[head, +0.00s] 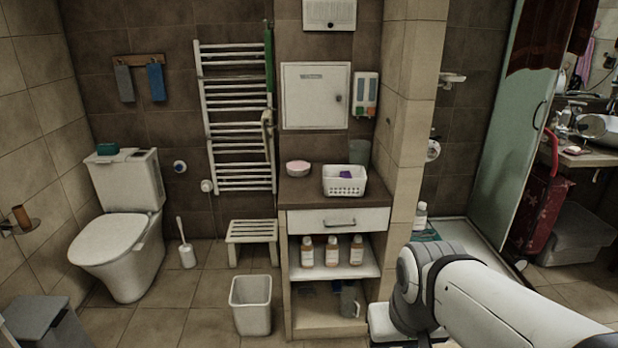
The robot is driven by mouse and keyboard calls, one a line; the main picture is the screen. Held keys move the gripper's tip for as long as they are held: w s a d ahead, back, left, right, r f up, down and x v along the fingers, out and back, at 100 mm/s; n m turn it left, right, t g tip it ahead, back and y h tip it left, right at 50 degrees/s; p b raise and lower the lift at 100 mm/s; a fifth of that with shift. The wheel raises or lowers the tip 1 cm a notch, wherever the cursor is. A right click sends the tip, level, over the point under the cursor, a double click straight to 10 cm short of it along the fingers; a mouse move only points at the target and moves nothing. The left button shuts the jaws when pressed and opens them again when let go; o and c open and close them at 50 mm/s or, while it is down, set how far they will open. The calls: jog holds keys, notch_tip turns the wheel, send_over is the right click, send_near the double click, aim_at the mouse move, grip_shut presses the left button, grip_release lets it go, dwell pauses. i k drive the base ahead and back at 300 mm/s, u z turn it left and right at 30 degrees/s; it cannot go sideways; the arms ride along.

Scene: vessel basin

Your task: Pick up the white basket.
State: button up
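A small white basket (344,188) with holes in its side stands upright on the dark top of a cabinet (304,196), near its right side. Something purple lies inside the basket. My arm shows at the lower right, in front of and below the cabinet's right side. My gripper is not in the picture, so I cannot see its fingers. Nothing visible touches the basket.
A pink and white round bowl (298,168) sits left of the basket, and a grey cup (360,152) stands behind it. A tiled wall edge (405,130) rises close on the right. A white bin (251,304) and a stool (252,238) stand left of the cabinet.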

aim_at(354, 187)
jog(key=u, duration=0.65)
jog(key=i, duration=1.85)
jog(key=z, duration=0.65)
jog(key=k, duration=0.9)
jog(key=z, duration=0.1)
jog(key=i, duration=0.9)
jog(key=u, duration=0.05)
